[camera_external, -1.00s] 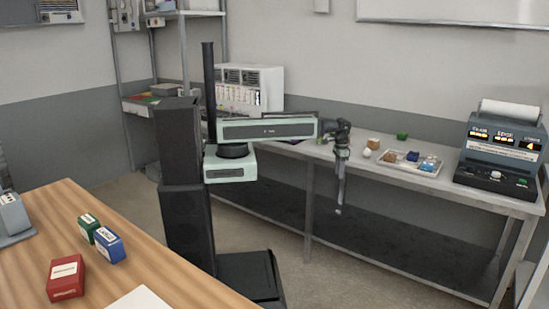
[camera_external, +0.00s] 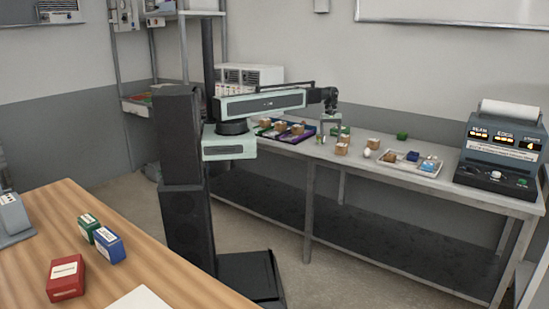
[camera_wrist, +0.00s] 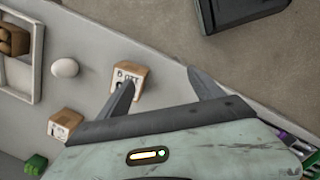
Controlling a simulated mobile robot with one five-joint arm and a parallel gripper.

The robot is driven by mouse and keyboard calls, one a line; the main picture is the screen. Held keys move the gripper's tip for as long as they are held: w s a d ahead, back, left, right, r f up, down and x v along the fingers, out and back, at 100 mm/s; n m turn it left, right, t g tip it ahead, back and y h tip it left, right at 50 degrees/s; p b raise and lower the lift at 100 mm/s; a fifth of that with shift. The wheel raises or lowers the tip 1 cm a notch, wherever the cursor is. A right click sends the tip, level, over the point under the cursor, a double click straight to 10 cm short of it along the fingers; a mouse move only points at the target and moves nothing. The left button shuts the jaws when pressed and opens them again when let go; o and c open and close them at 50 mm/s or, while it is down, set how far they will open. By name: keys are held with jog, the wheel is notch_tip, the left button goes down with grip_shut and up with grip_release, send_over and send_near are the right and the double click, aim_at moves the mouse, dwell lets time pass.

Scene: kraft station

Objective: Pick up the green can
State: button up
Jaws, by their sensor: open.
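My gripper (camera_external: 331,130) is open and empty over the near side of the back bench in the external view. Its two fingers (camera_wrist: 160,80) stand apart in the wrist view, the left one overlapping a small tan labelled box (camera_wrist: 127,80); I cannot tell whether they touch. No green thing is clearly a can. A small green object (camera_external: 402,135) sits at the back of the bench, right of my gripper. Another green object (camera_external: 341,131) shows just behind the gripper, partly covered.
Another tan box (camera_external: 373,143) and a white egg (camera_external: 367,153) lie right of the gripper. Beyond them is a tray (camera_external: 425,172) with items. A register (camera_external: 500,150) stands at the bench's right end.

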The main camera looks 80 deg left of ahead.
jog(key=a+n, duration=0.2)
jog(key=a, duration=0.4)
jog(key=a+r+n+y, duration=0.1)
jog(key=a+n, duration=0.2)
jog(key=a, duration=0.3)
jog(key=a+n, duration=0.3)
jog(key=a, duration=0.3)
jog(key=shift+s+r, duration=0.1)
jog(key=shift+r, duration=0.15)
jog(key=shift+s+f+b, duration=0.1)
jog(key=shift+b, duration=0.3)
notch_tip(320, 180, down, 2)
jog(key=shift+d+f+b, duration=0.1)
jog(key=shift+b, duration=0.9)
notch_tip(320, 180, down, 6)
jog(key=b, duration=0.5)
jog(key=shift+r+b, duration=0.2)
jog(key=shift+b, duration=0.2)
jog(key=shift+r, duration=0.15)
jog(key=shift+c, duration=0.7)
jog(key=c, duration=1.5)
